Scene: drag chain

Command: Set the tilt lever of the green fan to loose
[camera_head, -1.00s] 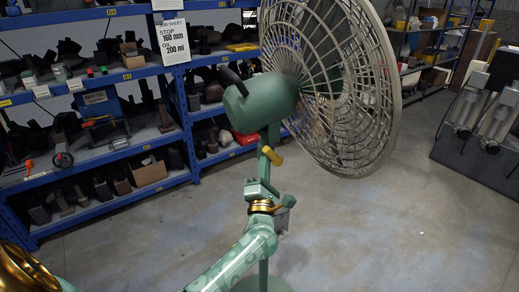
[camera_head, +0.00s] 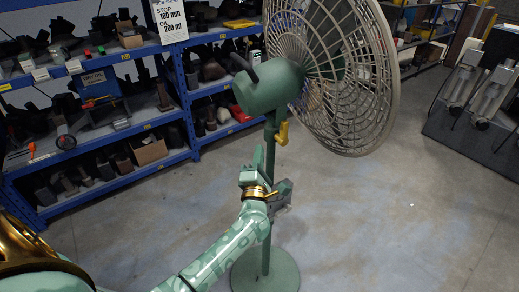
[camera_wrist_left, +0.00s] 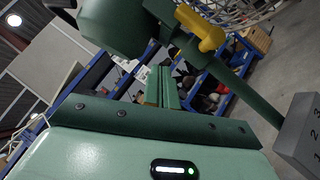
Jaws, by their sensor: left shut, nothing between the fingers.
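The green fan (camera_head: 272,86) stands on a post with a round base (camera_head: 265,272). Its yellow tilt lever (camera_head: 282,133) sits on the post just below the motor housing and points roughly up and down in the head view. The lever also shows in the left wrist view (camera_wrist_left: 201,28), beyond the fingers and to their right. My left gripper (camera_head: 259,152) is shut and empty, a little below and left of the lever, apparently apart from it. Its closed fingers show in the left wrist view (camera_wrist_left: 161,85). My right gripper is not in view.
A grey box with numbers (camera_wrist_left: 303,135) is on the post, close to the gripper; it also shows in the head view (camera_head: 281,195). The wide fan cage (camera_head: 340,75) is at upper right. Blue shelves (camera_head: 110,145) stand behind left.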

